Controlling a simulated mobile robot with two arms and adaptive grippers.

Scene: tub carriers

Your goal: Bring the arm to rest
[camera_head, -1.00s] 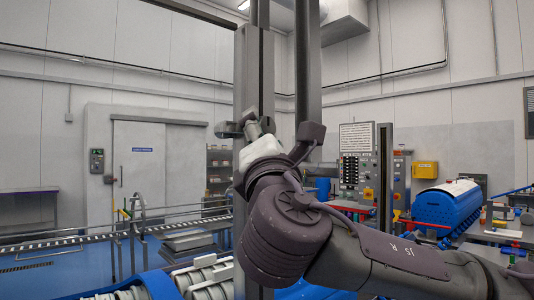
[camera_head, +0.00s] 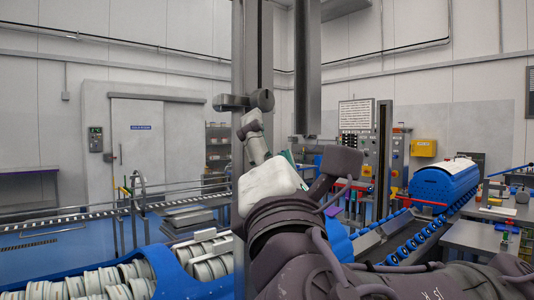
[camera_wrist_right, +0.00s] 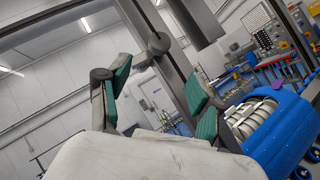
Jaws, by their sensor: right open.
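My right gripper (camera_head: 270,148) is raised in the middle of the head view, at the end of my right arm, which comes in from the lower right. It has a white body and dark fingers. In the right wrist view its two green-padded fingers (camera_wrist_right: 160,92) stand wide apart with nothing between them. A grey upright post (camera_head: 252,60) with a sideways bracket (camera_head: 243,101) shows behind the gripper; I cannot tell the exact gap. My left gripper is not in view.
A blue carrier (camera_head: 170,272) with several white tubs lies at the lower left. A blue rounded unit (camera_head: 440,188) and a grey bench (camera_head: 480,238) stand at the right. A control panel (camera_head: 362,140) is behind. A railed conveyor (camera_head: 70,218) crosses the left.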

